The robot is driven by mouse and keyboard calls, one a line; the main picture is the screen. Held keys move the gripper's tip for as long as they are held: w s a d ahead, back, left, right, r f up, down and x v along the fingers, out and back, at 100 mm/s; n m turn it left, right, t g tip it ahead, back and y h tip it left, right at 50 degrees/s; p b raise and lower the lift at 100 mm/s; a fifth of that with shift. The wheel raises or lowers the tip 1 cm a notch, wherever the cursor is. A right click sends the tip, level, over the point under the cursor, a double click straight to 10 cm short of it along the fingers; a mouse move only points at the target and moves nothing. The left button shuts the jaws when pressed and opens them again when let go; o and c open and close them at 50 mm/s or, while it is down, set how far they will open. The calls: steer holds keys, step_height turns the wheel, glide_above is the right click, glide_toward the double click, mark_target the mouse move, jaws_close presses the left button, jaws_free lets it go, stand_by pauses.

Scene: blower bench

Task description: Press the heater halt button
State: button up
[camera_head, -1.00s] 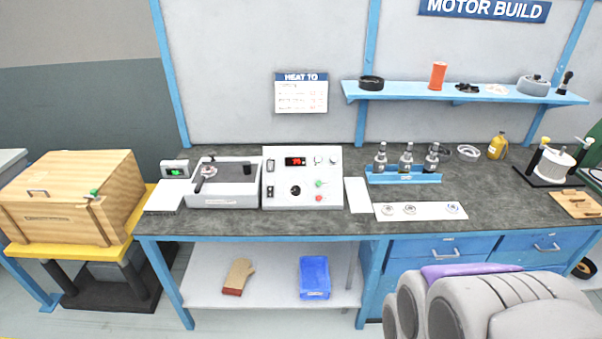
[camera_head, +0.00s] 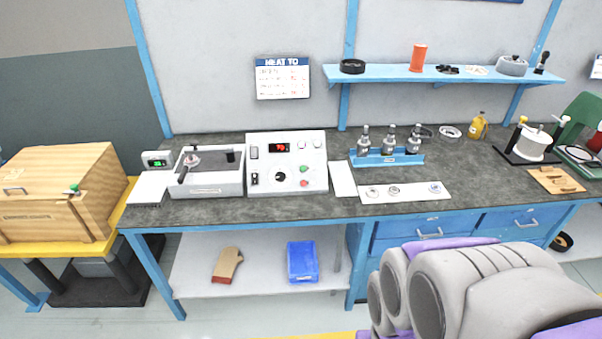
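The heater control box (camera_head: 315,178) is a white panel standing on the dark bench, left of the picture's middle. It has a red lit display (camera_head: 281,148), a black knob (camera_head: 280,177) and dark switches at its left edge. A green button (camera_head: 304,169) sits at its lower right, with a red button (camera_head: 304,183) just below it. The button labels are too small to read. A grey and purple arm part of mine fills the lower right. My gripper's fingers do not show.
A white tray unit (camera_head: 207,188) stands directly left of the box, and a white plate (camera_head: 342,179) lies to its right. A blue rack (camera_head: 385,158) holds upright tools. A wooden chest (camera_head: 60,190) stands far left. Bare bench top lies along the front edge.

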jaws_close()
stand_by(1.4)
